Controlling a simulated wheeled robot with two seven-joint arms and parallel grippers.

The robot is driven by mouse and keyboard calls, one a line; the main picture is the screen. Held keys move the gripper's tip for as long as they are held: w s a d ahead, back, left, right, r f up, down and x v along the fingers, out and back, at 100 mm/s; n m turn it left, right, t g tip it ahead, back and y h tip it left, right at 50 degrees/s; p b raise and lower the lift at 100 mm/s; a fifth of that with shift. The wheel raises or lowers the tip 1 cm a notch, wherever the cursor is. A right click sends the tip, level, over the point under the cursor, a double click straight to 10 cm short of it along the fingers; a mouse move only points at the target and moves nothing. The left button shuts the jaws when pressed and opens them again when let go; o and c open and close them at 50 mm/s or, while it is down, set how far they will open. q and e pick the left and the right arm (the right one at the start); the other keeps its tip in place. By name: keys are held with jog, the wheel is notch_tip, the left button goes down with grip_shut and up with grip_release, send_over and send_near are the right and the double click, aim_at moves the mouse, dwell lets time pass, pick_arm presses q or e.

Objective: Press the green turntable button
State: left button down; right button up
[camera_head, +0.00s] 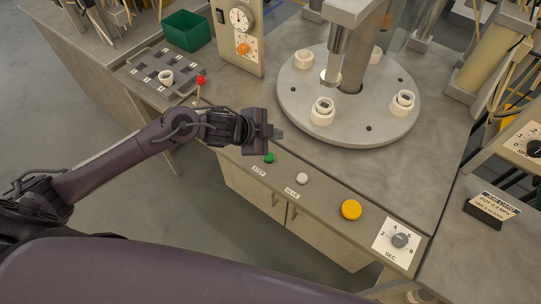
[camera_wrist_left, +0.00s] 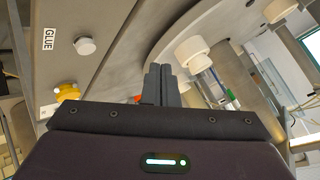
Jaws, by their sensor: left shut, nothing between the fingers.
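The green button (camera_head: 269,158) sits on the front strip of the bench, above a small white label that seems to read STEP. My left gripper (camera_head: 278,132) is above the bench just behind the green button in the head view, apart from it. Its fingers are shut and empty; they also show together in the left wrist view (camera_wrist_left: 160,84). The green button is not visible in the left wrist view. The round grey turntable (camera_head: 350,135) is to the right of the gripper and carries several white ring-shaped holders. My right gripper is not in view.
A white GLUE button (camera_head: 302,179), a yellow button (camera_head: 351,210) and a SEC dial (camera_head: 399,240) line the front strip to the right. A red-topped lever (camera_head: 200,81), a grey tray (camera_head: 148,69) and a green bin (camera_head: 187,31) stand at the left. A gauge panel (camera_head: 240,45) stands behind.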

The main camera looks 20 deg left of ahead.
pick_arm(q)
jog(key=a, duration=0.1)
jog(key=a+r+m+g, duration=0.1)
jog(key=shift+s+a, duration=0.15)
jog(key=shift+a, duration=0.25)
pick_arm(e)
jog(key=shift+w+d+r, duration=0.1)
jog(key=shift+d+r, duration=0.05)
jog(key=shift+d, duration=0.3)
pick_arm(q)
jog(key=shift+f, duration=0.1)
jog(key=b, duration=0.7)
send_over(265, 158)
notch_tip(265, 158, down, 7)
jog(key=shift+r, duration=0.1)
jog(key=shift+f+b, duration=0.3)
jog(key=shift+f, duration=0.6)
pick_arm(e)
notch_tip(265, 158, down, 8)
